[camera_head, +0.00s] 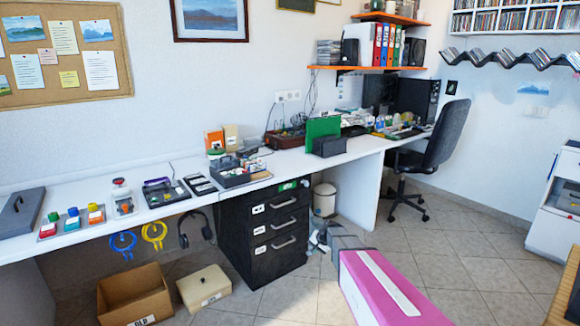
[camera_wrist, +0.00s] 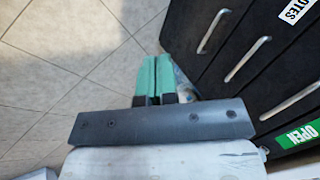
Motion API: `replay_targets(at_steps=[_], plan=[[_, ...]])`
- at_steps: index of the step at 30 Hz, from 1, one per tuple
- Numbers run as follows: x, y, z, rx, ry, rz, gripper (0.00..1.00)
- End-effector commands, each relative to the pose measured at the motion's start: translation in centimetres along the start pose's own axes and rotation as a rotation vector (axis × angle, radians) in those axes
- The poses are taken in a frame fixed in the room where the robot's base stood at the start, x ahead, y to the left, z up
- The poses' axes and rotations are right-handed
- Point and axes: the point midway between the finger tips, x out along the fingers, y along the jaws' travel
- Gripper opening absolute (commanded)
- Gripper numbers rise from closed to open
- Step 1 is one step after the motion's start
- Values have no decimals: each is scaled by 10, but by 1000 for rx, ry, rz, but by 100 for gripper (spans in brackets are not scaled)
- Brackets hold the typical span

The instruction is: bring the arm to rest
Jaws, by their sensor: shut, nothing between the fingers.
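My gripper (camera_wrist: 158,62) shows in the wrist view with its two green fingers side by side, closed together with nothing between them. It points down over the tiled floor, beside the black drawer cabinet (camera_wrist: 212,68). In the head view my arm (camera_head: 385,285), with a pink link, reaches forward from the bottom right. Its grey end (camera_head: 322,238) is just right of the black drawer cabinet (camera_head: 237,240), below desk height. The fingers are too small to make out there. I cannot tell whether the gripper touches the cabinet.
The long white desk (camera_head: 95,207) carries several small items. A cardboard box (camera_head: 158,304) and a lidded beige box (camera_head: 205,288) stand on the floor. A white bin (camera_head: 325,199) stands behind my gripper. An office chair (camera_head: 447,135) is at the right. Floor between chair and arm is clear.

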Motion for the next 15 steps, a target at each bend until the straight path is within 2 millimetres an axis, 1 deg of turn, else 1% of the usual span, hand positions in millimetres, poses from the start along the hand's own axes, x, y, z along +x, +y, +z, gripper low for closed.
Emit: replay_targets(at_steps=[1, 2, 3, 5, 6, 9, 10, 12, 15], plan=[[-32, 14, 34, -52, -23, 42, 0], [-44, 21, 47, -86, -38, 70, 0], [-61, 31, 64, -130, -59, 107, 0], [-87, 45, 90, -192, -91, 163, 0], [-103, 55, 107, -230, -112, 200, 0], [-140, 78, 143, -313, -164, 285, 0], [-150, 84, 152, -333, -178, 308, 0], [-170, 96, 170, -373, -205, 353, 0], [-188, 107, 186, -412, -235, 399, 0]])
